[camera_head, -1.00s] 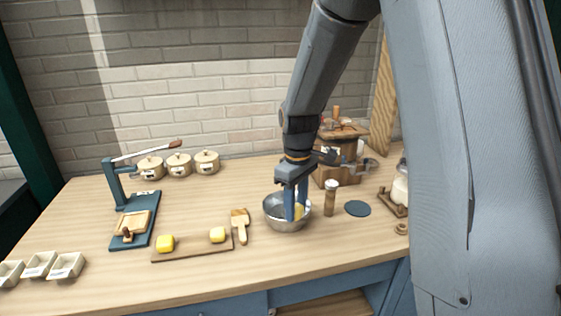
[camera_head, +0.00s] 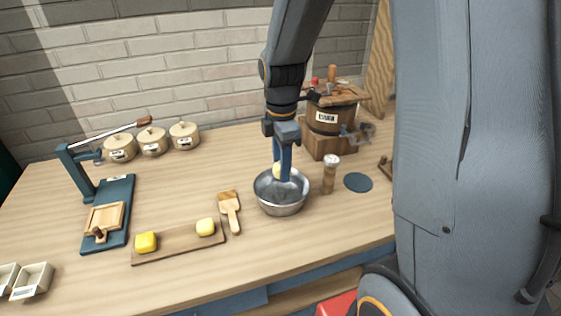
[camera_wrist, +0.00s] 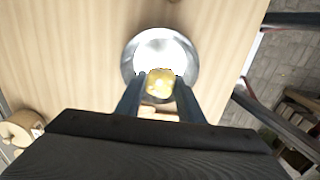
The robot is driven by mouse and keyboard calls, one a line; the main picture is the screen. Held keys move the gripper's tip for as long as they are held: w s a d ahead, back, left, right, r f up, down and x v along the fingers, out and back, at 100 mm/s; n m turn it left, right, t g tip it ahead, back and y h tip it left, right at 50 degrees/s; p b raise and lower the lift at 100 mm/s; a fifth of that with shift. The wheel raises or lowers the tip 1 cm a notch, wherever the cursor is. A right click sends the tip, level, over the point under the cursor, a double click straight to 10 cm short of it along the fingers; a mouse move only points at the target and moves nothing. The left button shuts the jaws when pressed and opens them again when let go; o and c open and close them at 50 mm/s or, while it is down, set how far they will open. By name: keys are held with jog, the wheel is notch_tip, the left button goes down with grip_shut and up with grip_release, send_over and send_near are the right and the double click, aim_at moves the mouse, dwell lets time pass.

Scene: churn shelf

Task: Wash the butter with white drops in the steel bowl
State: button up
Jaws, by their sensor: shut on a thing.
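My gripper (camera_head: 281,172) is shut on a pale yellow lump of butter (camera_head: 277,171) above the steel bowl (camera_head: 282,208). In the wrist view the butter (camera_wrist: 160,82) sits between the two fingers, with the bowl (camera_wrist: 130,62) behind it. White drops on it are too small to make out in the head view. Two other yellow butter lumps rest on a brown board: a deeper yellow one (camera_head: 146,242) at its left and a paler one (camera_head: 205,227) at its right.
A wooden paddle (camera_head: 230,208) lies left of the bowl. A shaker (camera_head: 330,175) and a dark round mat (camera_head: 358,182) are to its right. A wooden churn (camera_head: 324,122) stands behind. A blue press (camera_head: 110,215) and lidded pots (camera_head: 152,141) are at the left.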

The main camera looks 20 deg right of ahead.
aim_at(279, 199)
notch_tip(279, 199, down, 2)
jog(key=shift+f+b, duration=0.2)
jog(key=shift+b, duration=0.75)
jog(key=shift+f+b, duration=1.25)
jog(key=shift+f, duration=1.95)
jog(key=shift+a+p, duration=0.3)
jog(key=shift+d+p, duration=0.3)
jog(key=shift+a, duration=0.3)
jog(key=shift+r+p, duration=3.45)
jog(key=shift+r, duration=0.3)
